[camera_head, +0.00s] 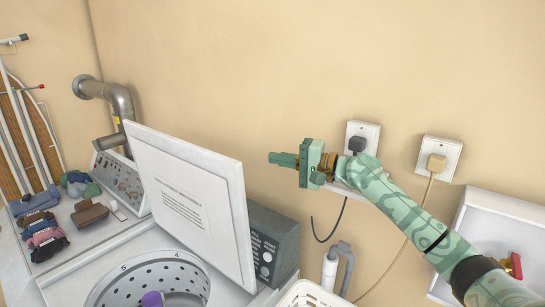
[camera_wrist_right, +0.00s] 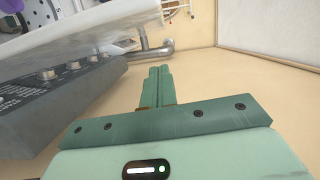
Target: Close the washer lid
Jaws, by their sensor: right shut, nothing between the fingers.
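The washer lid (camera_head: 190,200) is a white panel standing open and nearly upright above the washer (camera_head: 120,278), with printed text on its face. Below it the round drum opening with a perforated wall shows, and a purple item (camera_head: 152,299) lies inside. My right gripper (camera_head: 272,158) is shut and empty, to the right of the lid and apart from it, near the back wall. In the right wrist view its fingers (camera_wrist_right: 160,72) are together, and the lid (camera_wrist_right: 80,35) shows at the upper left. My left gripper is not in view.
A dark grey control box (camera_head: 272,245) stands right behind the lid. Folded clothes (camera_head: 42,228) lie on a surface at the left. A metal pipe (camera_head: 110,95) bends from the wall. Outlets with plugs (camera_head: 437,160) and cords are on the wall behind my right arm. A white sink box (camera_head: 490,215) is at the right.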

